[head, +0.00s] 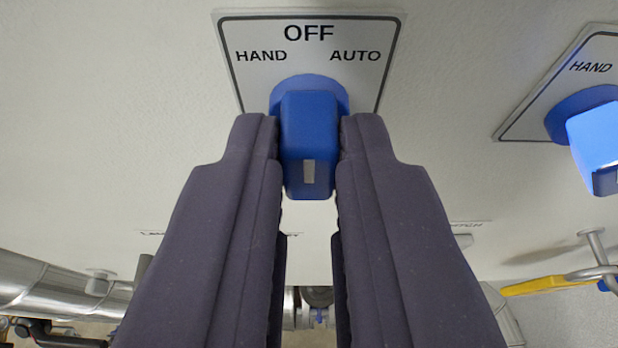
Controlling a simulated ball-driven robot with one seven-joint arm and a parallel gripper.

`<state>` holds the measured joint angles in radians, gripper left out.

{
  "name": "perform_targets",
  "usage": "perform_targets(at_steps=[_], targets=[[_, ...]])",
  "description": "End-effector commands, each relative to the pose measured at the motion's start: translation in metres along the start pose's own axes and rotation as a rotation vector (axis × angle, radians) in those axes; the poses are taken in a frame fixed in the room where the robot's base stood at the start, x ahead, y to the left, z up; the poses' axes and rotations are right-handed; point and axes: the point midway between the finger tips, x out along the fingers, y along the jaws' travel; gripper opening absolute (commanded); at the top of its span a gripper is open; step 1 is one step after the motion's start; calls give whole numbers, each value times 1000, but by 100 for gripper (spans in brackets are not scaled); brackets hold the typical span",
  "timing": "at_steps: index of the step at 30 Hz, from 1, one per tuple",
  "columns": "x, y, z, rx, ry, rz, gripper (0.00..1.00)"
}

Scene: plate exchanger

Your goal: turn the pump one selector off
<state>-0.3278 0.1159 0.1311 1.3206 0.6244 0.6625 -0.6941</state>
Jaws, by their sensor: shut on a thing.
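A blue selector knob (309,140) sits on a white plate (258,76) marked HAND, OFF and AUTO. OFF is at the top middle, HAND at the left and AUTO at the right. The knob stands straight in the picture, in line with OFF, with a pale mark on its near end. My gripper (309,150) has its two dark padded fingers on either side of the knob, shut on it. Whether this selector is pump one's cannot be read here.
A second blue selector (595,140) on its own plate marked HAND is at the right edge, partly cut off. A yellow handle (535,286) is at the lower right. Silver pipework (60,290) runs at the lower left. The pale panel (130,110) left of the plate is bare.

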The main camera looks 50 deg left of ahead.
Motion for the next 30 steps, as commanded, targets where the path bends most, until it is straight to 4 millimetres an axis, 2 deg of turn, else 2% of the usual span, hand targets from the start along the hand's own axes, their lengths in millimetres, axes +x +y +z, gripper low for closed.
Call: perform_targets(at_steps=[8, 9, 12, 22, 30], targets=[[0, 0, 0, 0, 0, 0, 0], [0, 0, 0, 0, 0, 0, 23], [0, 0, 0, 0, 0, 1, 42], [-5, 0, 0, -1, 1, 1, 42], [-51, 1, 1, -1, 2, 4, 42]])
